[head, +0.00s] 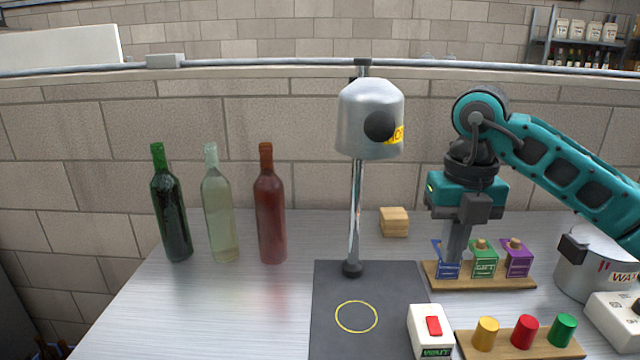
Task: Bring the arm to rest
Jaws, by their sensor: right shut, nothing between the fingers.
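My right arm comes in from the right, and its teal gripper (454,262) points straight down. Its fingers are shut and empty. Their tips are just at the blue packet (446,262), the left one on a wooden stand (488,284), and hide part of it. I cannot tell whether they touch it. A green packet (484,262) and a purple packet (517,260) stand to the right on the same stand. My left gripper is not in view.
Green, clear and red bottles (271,215) stand at left. A capping head (362,115) hangs over a dark mat (330,290). A switch box (431,335), coloured corks on a board (520,348), a pot (592,275) and a wooden block (394,222) stand nearby. The table's left front is clear.

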